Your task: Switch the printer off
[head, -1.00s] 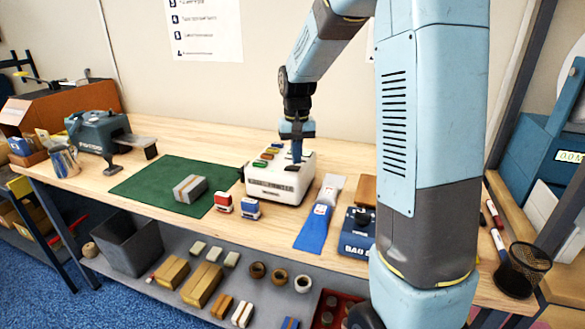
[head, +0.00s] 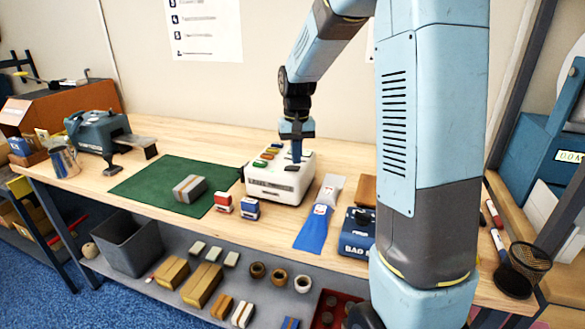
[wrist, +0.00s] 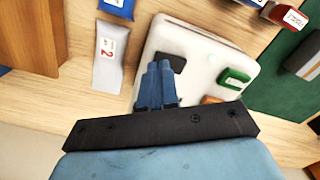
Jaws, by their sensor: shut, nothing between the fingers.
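The printer (head: 283,187) is a white box on the bench, just right of the green mat. Its top carries several coloured keys, including a green one (wrist: 233,77) and an orange one (wrist: 212,99), plus a dark key (wrist: 175,61) near one edge. My gripper (head: 297,160) points down over the right part of the printer's top. Its blue fingers are together and empty. In the wrist view my gripper (wrist: 157,68) has its fingertips right beside the dark key and partly covers it. I cannot tell whether they press it.
Two small stamps, red (head: 223,202) and blue (head: 249,208), stand in front of the printer. To its right are a blue-and-grey pouch (head: 318,218) and a blue box (head: 357,232). A grey striped block (head: 189,188) lies on the green mat (head: 150,184). Bare bench lies behind.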

